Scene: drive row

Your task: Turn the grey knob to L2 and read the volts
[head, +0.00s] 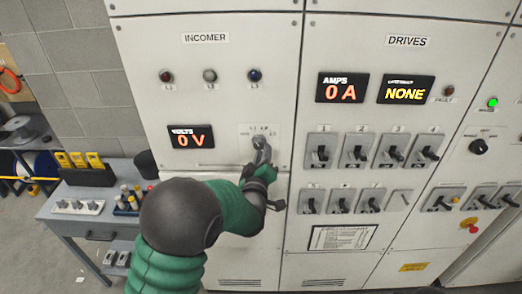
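The grey knob (259,142) is on the INCOMER panel, below small position labels that are too small to read. My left gripper (262,152) is at the knob and covers part of it. I cannot tell whether its fingers are closed on the knob, or which position the knob points to. The volts display (191,136), left of the knob, reads 0 V in red digits. My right gripper is not in view.
Three lamps (210,76) marked L1 to L3 sit above. The DRIVES panel to the right has an amps display (341,88) reading 0 A, a display (406,89) reading NONE and several switches. A grey workbench (60,212) stands at the left.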

